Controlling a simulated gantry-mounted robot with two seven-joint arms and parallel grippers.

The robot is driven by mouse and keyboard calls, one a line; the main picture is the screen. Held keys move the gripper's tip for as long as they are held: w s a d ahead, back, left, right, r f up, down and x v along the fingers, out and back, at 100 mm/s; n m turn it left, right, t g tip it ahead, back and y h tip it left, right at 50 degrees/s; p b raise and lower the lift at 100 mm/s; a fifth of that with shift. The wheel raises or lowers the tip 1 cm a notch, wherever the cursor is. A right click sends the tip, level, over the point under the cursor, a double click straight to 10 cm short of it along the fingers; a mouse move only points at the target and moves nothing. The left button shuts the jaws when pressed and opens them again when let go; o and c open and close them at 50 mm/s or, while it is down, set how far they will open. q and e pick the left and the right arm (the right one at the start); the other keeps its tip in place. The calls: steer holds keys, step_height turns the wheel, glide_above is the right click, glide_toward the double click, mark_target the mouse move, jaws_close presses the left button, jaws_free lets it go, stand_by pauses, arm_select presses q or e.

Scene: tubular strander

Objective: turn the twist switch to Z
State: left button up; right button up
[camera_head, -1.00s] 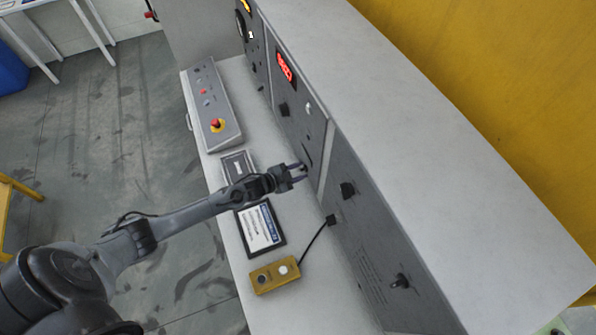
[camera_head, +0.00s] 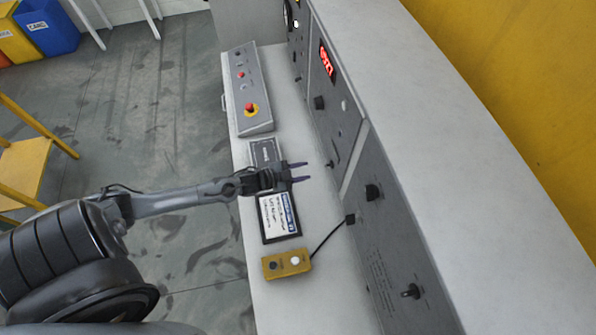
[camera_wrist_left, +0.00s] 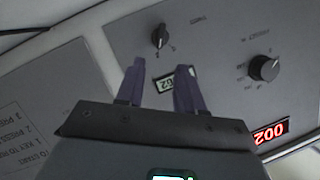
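The twist switch is most likely the small black handle (camera_head: 329,164) low on the grey panel below the red display. It also shows in the left wrist view (camera_wrist_left: 160,37), with small markings around it too blurred to read, so its setting is unclear. My left gripper (camera_head: 304,171) is in front of this panel, apart from the switch, with a small gap. In the left wrist view its two purple fingers (camera_wrist_left: 162,68) are spread and empty, just below the switch in the picture. My right gripper is out of view.
A round black knob (camera_wrist_left: 265,68) and red display (camera_wrist_left: 271,132) share the panel. Below my left arm are a framed sign (camera_head: 278,217) and a yellow button box (camera_head: 287,264) with a cable. A sloped box with a red emergency button (camera_head: 250,108) stands farther back.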

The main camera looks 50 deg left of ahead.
arm_select(q)
steer(key=shift+s+a+r, duration=0.15)
steer(key=shift+s+r, duration=0.1)
steer(key=shift+s, duration=0.3)
